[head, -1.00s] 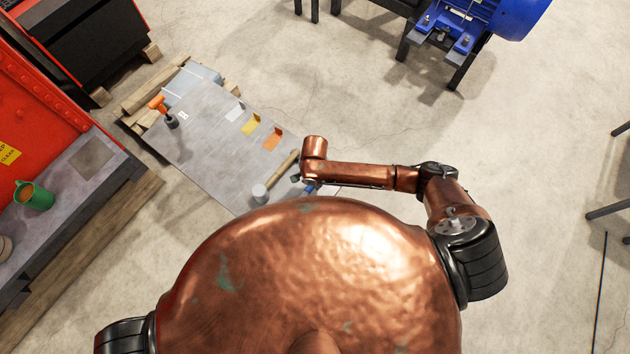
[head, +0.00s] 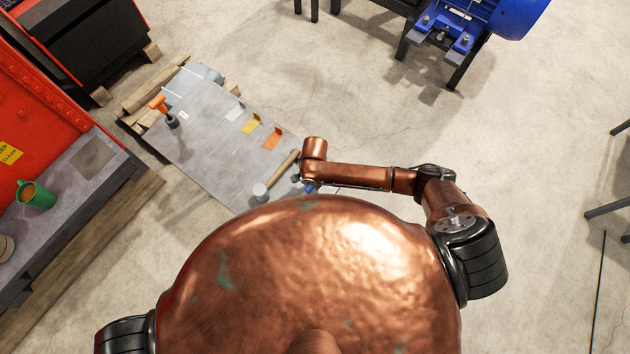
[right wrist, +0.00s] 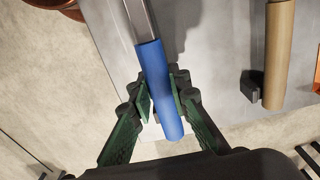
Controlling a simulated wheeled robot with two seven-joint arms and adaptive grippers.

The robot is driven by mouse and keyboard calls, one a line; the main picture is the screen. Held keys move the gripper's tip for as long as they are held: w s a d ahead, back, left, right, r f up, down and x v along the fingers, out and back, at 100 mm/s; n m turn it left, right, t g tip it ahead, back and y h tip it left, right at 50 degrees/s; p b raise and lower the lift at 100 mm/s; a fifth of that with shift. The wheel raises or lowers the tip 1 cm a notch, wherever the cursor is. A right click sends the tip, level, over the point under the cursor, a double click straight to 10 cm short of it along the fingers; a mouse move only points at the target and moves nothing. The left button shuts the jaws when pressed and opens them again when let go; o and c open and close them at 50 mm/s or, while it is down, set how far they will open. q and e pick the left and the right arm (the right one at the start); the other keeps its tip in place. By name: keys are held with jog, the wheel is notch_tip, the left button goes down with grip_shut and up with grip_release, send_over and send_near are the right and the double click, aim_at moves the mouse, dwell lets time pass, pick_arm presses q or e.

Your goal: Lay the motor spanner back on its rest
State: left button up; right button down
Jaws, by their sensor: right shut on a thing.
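The motor spanner (right wrist: 158,85) has a blue handle and a flat grey shaft that runs out of the top of the right wrist view. My right gripper (right wrist: 161,98) is shut on its blue handle, with green-padded fingers on either side. In the head view only a small blue bit (head: 310,188) shows beside my right arm's end, at the right edge of the grey bench top (head: 205,150). The spanner's far end is cut off, and I cannot tell whether it touches the bench. I cannot make out its rest for certain. My left gripper is out of view.
A wooden handle (head: 284,166) lies beside a dark block, left of my right gripper. White (head: 235,111), yellow (head: 251,126) and orange (head: 272,140) pieces line the bench edge. An orange-handled tool (head: 160,106) stands at the far end. The bench middle is clear.

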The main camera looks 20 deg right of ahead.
jog(key=shift+f, duration=0.7)
jog(key=c, duration=1.7)
grip_release()
jog(key=shift+c, duration=0.2)
notch_tip(320, 180, up, 8)
jog(key=p, duration=0.9)
